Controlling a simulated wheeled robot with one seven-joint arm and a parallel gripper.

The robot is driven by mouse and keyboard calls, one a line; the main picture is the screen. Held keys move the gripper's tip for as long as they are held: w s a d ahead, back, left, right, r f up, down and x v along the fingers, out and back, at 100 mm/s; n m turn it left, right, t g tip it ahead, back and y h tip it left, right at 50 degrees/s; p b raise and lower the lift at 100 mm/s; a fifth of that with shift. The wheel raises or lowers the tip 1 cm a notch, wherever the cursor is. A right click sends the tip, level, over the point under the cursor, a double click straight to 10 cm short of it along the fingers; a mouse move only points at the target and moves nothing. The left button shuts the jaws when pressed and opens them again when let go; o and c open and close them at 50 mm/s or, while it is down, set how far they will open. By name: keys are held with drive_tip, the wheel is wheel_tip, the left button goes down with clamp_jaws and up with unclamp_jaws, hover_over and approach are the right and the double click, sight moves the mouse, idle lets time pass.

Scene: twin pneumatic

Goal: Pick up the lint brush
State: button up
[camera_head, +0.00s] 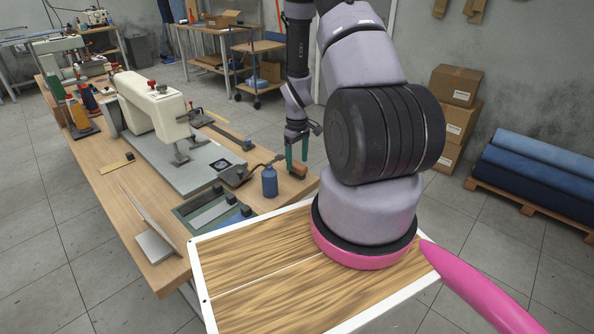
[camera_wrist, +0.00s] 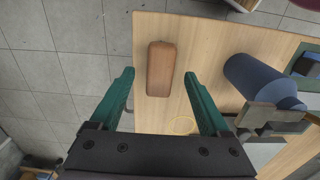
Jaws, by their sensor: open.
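The lint brush (camera_wrist: 160,68) is a rounded brown wooden block lying on the table near its edge. In the head view, it shows as a small orange-brown piece (camera_head: 298,171) at the far right corner of the workbench, partly hidden by a finger. My gripper (camera_head: 297,153) has green fingers pointing down, spread apart and empty. In the wrist view, the brush lies between the lines of the two fingers, ahead of the tips. The fingers do not appear to touch it.
A blue bottle (camera_head: 269,181) stands left of the brush, close to one finger side. Bare floor lies beyond the table edge.

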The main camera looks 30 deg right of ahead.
sight(297, 164)
drive_tip(key=shift+f, duration=1.3)
clamp_jaws()
wheel_tip(297, 164, up, 10)
drive_tip(key=shift+r, duration=0.1)
